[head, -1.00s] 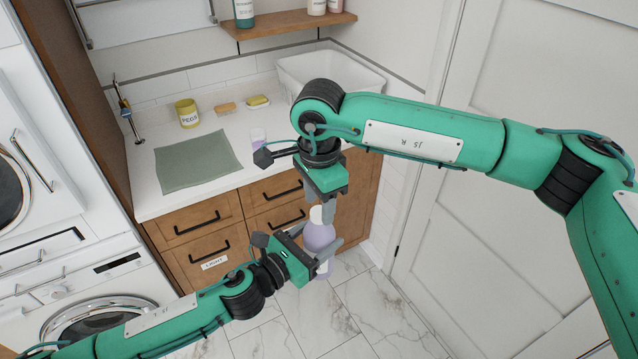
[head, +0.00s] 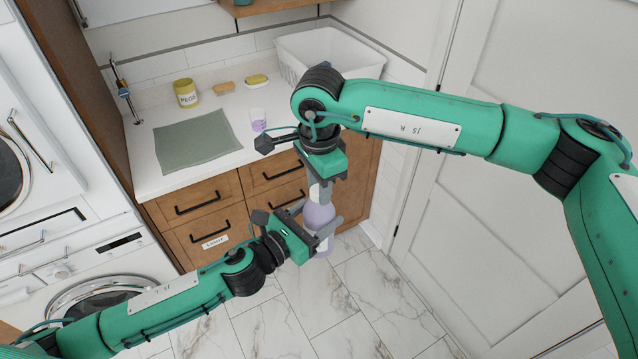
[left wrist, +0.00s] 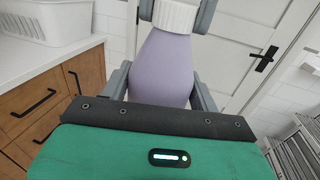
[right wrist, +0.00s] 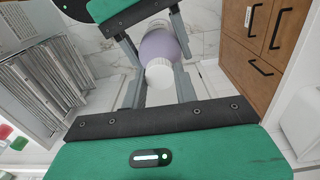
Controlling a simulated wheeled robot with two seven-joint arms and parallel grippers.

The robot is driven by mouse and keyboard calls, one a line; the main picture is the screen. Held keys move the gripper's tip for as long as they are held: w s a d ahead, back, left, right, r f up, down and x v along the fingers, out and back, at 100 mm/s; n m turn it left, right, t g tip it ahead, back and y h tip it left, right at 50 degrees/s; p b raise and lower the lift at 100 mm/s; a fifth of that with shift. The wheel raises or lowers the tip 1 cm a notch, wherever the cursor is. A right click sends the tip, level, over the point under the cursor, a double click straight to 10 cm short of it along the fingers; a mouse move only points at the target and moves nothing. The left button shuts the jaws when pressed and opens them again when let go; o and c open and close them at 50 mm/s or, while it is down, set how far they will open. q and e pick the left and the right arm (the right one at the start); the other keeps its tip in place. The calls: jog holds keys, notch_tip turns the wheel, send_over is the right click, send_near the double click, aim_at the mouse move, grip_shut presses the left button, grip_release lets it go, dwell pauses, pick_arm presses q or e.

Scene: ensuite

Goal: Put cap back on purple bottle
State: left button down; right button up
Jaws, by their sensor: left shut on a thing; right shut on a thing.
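The purple bottle (head: 319,214) is held upright in front of the drawers; it also shows in the left wrist view (left wrist: 160,68) and right wrist view (right wrist: 160,46). My left gripper (head: 322,230) is shut around its body. My right gripper (head: 321,188), above it, is shut on the white cap (head: 314,192). The cap is at the bottle's top in the left wrist view (left wrist: 175,15) and in front of it in the right wrist view (right wrist: 159,82). The neck is hidden, so I cannot tell whether the cap is seated.
Wooden drawers (head: 205,212) stand close behind the bottle. Marble floor (head: 350,300) below is clear.

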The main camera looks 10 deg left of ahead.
jog(key=o, duration=1.2)
jog(key=shift+c, duration=0.2)
jog(key=shift+r, duration=0.15)
notch_tip(320, 180, up, 12)
